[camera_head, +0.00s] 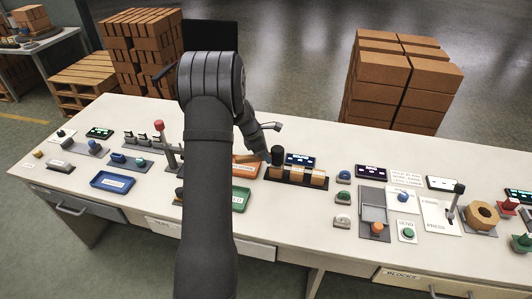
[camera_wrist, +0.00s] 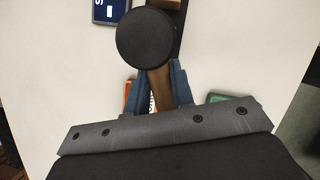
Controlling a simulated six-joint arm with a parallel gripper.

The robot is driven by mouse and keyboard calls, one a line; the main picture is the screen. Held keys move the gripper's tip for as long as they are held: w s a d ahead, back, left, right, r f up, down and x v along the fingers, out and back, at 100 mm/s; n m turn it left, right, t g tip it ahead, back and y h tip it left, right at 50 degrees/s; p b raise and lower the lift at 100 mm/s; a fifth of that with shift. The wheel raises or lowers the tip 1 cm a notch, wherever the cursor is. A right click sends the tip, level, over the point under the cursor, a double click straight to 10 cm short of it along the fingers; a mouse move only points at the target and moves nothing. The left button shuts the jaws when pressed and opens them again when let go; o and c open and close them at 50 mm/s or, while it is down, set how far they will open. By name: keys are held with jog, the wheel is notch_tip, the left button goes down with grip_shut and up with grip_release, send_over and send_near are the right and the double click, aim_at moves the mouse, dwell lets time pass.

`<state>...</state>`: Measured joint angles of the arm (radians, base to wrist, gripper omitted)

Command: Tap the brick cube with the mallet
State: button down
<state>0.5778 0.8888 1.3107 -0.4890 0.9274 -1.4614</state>
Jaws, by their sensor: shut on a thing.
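The mallet has a round black head (camera_head: 277,154) and a brown wooden handle. In the wrist view the head (camera_wrist: 145,38) faces the camera, and the handle (camera_wrist: 160,90) runs back between the blue fingers. My gripper (camera_wrist: 162,82) is shut on the handle; in the head view my gripper (camera_head: 267,159) is partly hidden by my arm. The mallet head appears at the left end of a row of tan brick cubes (camera_head: 304,177) on a dark strip (camera_head: 285,182). I cannot tell whether it touches one. In the wrist view only a sliver of a tan cube (camera_wrist: 169,3) shows behind the head.
A dark display (camera_head: 300,160) stands behind the cubes. An orange tray (camera_head: 246,166) and a green tray (camera_head: 241,197) lie left of them, partly behind my arm. Colored buttons (camera_head: 343,196) are to the right. Bare white tabletop lies in front of the strip.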

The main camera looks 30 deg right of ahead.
jog(key=shift+f, duration=0.1)
dwell(0.4)
jog(key=shift+f, duration=0.85)
jog(key=shift+r, duration=3.5)
